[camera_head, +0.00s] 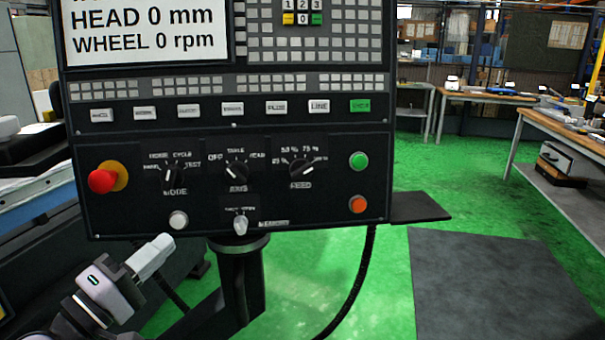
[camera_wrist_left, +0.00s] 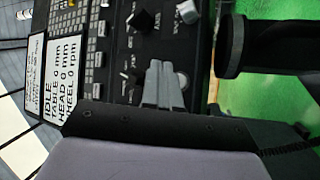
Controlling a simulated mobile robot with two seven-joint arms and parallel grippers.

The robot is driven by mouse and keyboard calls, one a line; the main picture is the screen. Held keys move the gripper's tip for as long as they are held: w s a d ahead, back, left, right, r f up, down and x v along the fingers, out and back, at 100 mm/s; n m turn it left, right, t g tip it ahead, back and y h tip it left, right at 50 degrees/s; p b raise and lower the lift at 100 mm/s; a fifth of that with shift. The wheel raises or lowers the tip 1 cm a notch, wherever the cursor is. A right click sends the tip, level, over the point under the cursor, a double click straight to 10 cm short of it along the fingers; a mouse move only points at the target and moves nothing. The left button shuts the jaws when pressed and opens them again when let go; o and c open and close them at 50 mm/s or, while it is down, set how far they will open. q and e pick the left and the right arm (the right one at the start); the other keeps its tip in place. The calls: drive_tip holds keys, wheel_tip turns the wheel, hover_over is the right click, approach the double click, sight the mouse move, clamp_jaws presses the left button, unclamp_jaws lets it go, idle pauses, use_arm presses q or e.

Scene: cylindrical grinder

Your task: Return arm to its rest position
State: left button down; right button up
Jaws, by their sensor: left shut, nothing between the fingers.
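My left gripper (camera_head: 152,257) comes in from the lower left in the head view. Its light grey fingers are together and hold nothing. They lie in front of and below the lower left part of the control panel (camera_head: 130,220), near a white round button (camera_head: 178,220). In the left wrist view the shut fingers (camera_wrist_left: 164,66) point toward the panel's dials and knobs. From these views I cannot tell if the fingertips touch the panel; a gap shows in the head view. My right gripper is in neither view.
The panel carries a red emergency button (camera_head: 102,181), a key switch (camera_head: 240,225) and several dials. It stands on a dark post (camera_head: 240,285) with a hanging cable (camera_head: 352,290). A dark mat (camera_head: 490,290) lies on the green floor. Workbenches (camera_head: 480,97) stand behind at right.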

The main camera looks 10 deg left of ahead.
use_arm(q)
drive_tip(key=s+d+f+m+g+y, duration=0.2)
drive_tip(key=f, duration=0.7)
drive_tip(key=s+d+f+m+g+y, duration=0.1)
drive_tip(key=f+m+g, duration=0.15)
drive_tip(key=f, duration=0.75)
drive_tip(key=s+d+f+m+g+y, duration=0.1)
drive_tip(key=s+d+f+m+g, duration=0.1)
drive_tip(key=s+f, duration=0.4)
drive_tip(key=s+d+f+m+g+y, duration=0.1)
drive_tip(key=s+d+f+m, duration=0.3)
drive_tip(key=f, duration=0.6)
drive_tip(key=s+m+g, duration=0.1)
drive_tip(key=s+m, duration=0.1)
drive_tip(key=s, duration=0.1)
drive_tip(key=shift+d+f+y, duration=0.3)
drive_tip(key=shift+m, duration=0.25)
